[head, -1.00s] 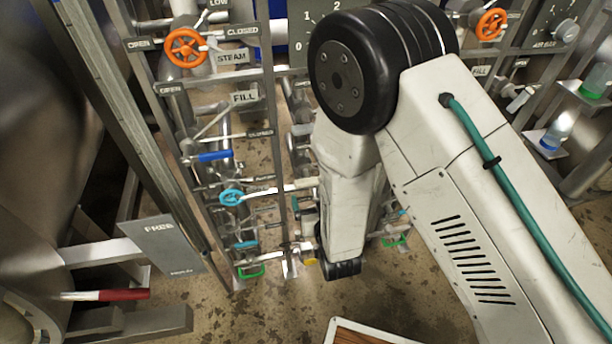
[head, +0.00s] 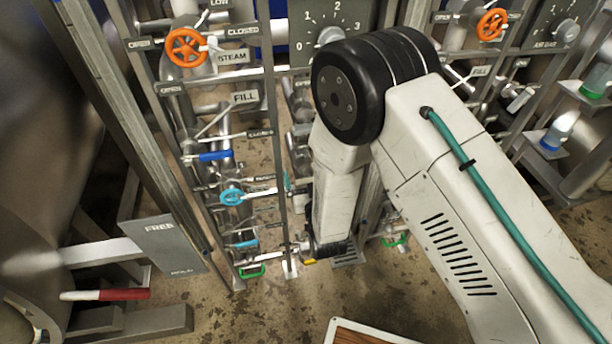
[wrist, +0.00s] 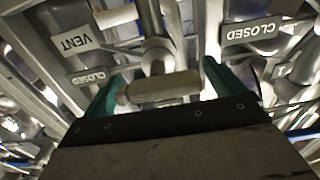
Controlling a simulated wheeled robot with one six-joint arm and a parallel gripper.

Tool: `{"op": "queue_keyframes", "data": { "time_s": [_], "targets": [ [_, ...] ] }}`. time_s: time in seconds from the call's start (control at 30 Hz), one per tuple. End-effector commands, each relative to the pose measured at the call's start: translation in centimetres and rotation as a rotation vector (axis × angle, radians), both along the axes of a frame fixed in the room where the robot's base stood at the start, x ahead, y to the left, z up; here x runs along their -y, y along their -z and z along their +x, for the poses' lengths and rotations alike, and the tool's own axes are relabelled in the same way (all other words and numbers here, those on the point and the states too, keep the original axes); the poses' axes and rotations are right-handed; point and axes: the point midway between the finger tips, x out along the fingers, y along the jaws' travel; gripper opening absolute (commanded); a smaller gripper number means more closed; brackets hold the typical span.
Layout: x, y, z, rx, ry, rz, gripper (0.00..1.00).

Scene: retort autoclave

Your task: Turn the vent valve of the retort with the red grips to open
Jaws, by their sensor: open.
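In the wrist view the teal fingers of my gripper (wrist: 160,80) stand open, one on each side of a pale beige crossbar handle (wrist: 165,88) on a metal stem. I cannot tell whether the fingers touch the handle. In the head view my arm hides most of the gripper; a bit of teal shows at the pipe rack. A red-and-white grip (head: 122,295) sticks out beside the large steel vessel (head: 45,130) at left.
A grey FREE plate (head: 165,242) stands at lower left. Steel rails (head: 265,75) frame the pipes.

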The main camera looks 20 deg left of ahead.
Motion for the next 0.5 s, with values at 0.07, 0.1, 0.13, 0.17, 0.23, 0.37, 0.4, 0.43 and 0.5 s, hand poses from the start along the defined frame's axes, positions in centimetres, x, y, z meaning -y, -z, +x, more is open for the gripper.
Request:
{"op": "queue_keyframes", "data": {
  "time_s": [0.07,0.1,0.13,0.17,0.23,0.37,0.4,0.43,0.5],
  "targets": [
    [-0.01,0.01,0.02,0.0,0.0,0.0,0.95],
    [-0.01,0.01,0.01,0.0,0.0,0.0,0.95],
    [-0.01,0.01,0.0,0.0,0.0,0.0,0.95],
    [-0.01,0.02,-0.01,0.0,0.0,0.0,0.95],
    [-0.01,0.02,-0.02,0.0,-0.001,0.0,0.81],
    [-0.03,0.02,-0.04,-0.001,-0.001,-0.001,0.5],
    [-0.05,0.02,-0.05,-0.001,-0.001,-0.001,0.5],
    [-0.71,-0.02,-0.09,0.0,-0.003,0.001,0.5],
    [-0.33,0.0,-0.09,0.001,-0.003,-0.001,0.5]
  ]
}}
